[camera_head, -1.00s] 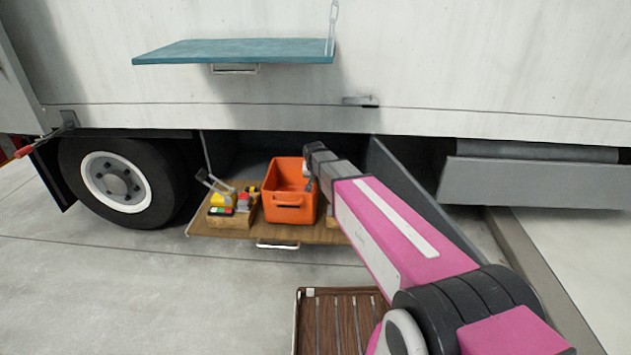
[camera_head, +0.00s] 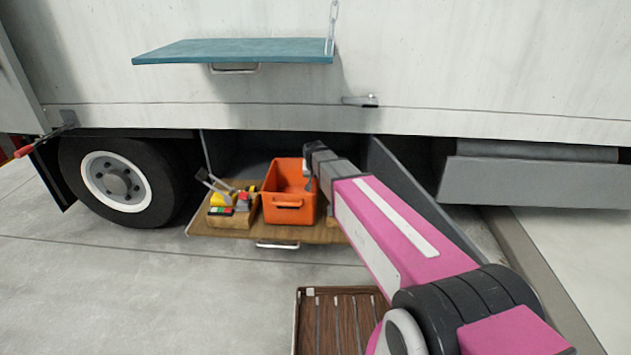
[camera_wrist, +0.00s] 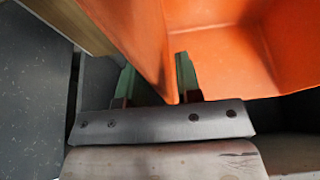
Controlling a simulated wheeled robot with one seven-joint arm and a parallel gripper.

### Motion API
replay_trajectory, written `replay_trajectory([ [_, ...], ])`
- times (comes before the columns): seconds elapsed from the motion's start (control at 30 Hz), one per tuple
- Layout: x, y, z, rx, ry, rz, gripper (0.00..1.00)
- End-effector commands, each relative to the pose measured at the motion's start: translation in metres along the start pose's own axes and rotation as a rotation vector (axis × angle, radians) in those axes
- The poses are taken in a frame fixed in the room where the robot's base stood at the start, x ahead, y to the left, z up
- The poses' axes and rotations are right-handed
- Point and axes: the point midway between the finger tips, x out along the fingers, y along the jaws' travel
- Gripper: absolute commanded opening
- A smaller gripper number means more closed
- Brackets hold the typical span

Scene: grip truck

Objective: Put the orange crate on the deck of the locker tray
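The orange crate (camera_head: 289,215) stands upright on the wooden deck of the locker tray (camera_head: 217,229), which sticks out from under the truck body. In the wrist view the crate (camera_wrist: 225,55) fills the top right. My gripper (camera_wrist: 155,82) has its two green fingers apart. The crate's near wall runs between them, with the right finger on the inner side and the left finger on the outer side. A dark gap shows between the wall and the left finger. In the head view my gripper is at the crate's right wall, its fingertips mostly hidden.
A wooden box with small coloured items (camera_head: 232,214) is left of the crate, close beside it. Part of another wooden item shows to its right, behind my arm. A teal shelf (camera_head: 235,51) juts out above. A slatted brown platform (camera_head: 335,318) lies in front. A grey panel borders the tray's right.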

Motion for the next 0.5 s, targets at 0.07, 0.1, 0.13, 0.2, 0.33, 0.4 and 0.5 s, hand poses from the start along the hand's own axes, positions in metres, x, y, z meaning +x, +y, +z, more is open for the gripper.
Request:
replay_trajectory([
  [0.07,-0.015,0.001,0.002,0.0,0.001,-0.001,0.32],
  [0.1,-0.023,0.001,0.002,0.0,0.001,-0.001,0.32],
  [0.13,-0.029,0.001,0.002,0.0,0.002,-0.001,0.32],
  [0.2,-0.043,0.001,0.002,0.0,0.002,-0.001,0.32],
  [0.33,-0.068,0.0,0.002,0.0,0.002,-0.001,0.32],
  [0.4,-0.08,0.0,0.001,0.0,0.001,-0.001,0.32],
  [0.5,-0.093,0.0,0.002,0.0,0.001,-0.001,0.32],
])
